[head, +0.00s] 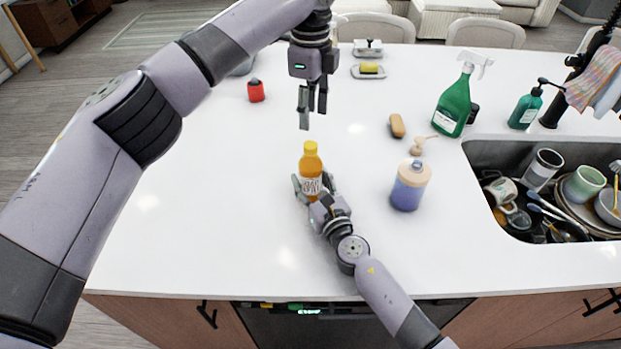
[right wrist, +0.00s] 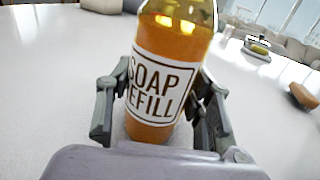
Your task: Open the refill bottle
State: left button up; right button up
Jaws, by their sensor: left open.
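The refill bottle (head: 311,168) is orange with a yellow cap (head: 310,148) and a white label. It stands upright on the white counter. In the right wrist view the bottle (right wrist: 160,75) shows its "SOAP REFILL" label, with the cap out of frame. My right gripper (head: 313,185) is shut on the bottle's body, one finger on each side. Its fingertips are partly hidden by the bottle. My left gripper (head: 312,108) points down, open and empty, above and beyond the bottle in the head view, apart from the cap.
A brush (head: 397,126), green spray bottle (head: 455,105) and soap dispenser (head: 525,108) are farther right, by the dish-filled sink (head: 480,157). A red item (head: 256,91) stands at left. The counter left of the bottle is clear.

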aim_at(310, 145)
grip_shut()
dwell(0.4)
pick_arm(q)
jog(key=shift+m, duration=0.3)
jog(key=m, duration=0.7)
jog(key=shift+m, duration=0.3)
jog(key=m, duration=0.9)
jog(key=shift+m, duration=0.3)
jog(key=shift+f, duration=4.05)
